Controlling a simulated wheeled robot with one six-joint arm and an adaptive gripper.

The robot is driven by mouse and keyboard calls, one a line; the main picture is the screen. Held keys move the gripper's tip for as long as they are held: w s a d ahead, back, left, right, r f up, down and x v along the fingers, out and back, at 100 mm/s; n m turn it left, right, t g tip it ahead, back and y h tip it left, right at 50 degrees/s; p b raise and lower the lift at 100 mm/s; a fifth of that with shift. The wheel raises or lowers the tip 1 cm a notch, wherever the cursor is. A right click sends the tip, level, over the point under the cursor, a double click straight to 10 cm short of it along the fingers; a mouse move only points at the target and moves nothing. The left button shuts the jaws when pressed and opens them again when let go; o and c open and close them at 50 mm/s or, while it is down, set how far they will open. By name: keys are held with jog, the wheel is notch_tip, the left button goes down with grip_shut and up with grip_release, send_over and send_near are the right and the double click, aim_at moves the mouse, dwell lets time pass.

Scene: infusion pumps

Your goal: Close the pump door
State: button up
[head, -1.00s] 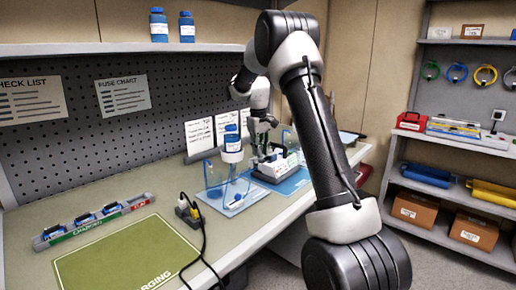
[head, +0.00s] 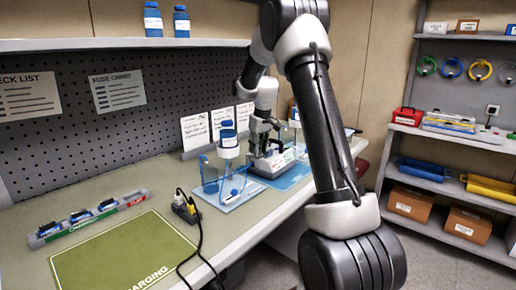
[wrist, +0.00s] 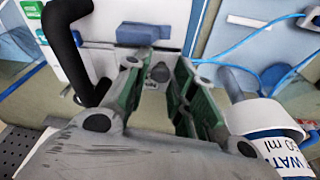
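The infusion pump (head: 270,163), white and grey with a green label, stands on a blue mat (head: 293,178) on the bench. In the head view my gripper (head: 266,143) is low over the pump and hides part of it. In the wrist view my gripper (wrist: 158,75) has its two green-padded fingers apart, with nothing held between them. A dark round knob (wrist: 160,72) on a pale surface shows in the gap beyond the fingertips; contact cannot be told. A black bar handle (wrist: 68,50) is left of the fingers. I cannot tell how far the pump door is open.
A blue-capped water bottle (head: 228,140) hangs on a clear blue stand (head: 208,180) left of the pump; the bottle is close beside my fingers in the wrist view (wrist: 270,125). Blue tubing (wrist: 255,38) crosses there.

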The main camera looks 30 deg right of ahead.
jog(key=shift+o, duration=0.7)
jog(key=v, duration=1.2)
jog(key=s+a, duration=0.3)
jog(key=s, duration=0.9)
jog(key=s+a+m+t, duration=0.1)
jog(key=s+a, duration=0.3)
jog(key=s, duration=0.8)
jog(key=s+a+m+t, duration=0.1)
jog(key=s+a, duration=0.2)
jog(key=s, duration=1)
jog(key=shift+a+r, duration=0.25)
jog(key=shift+r, duration=0.05)
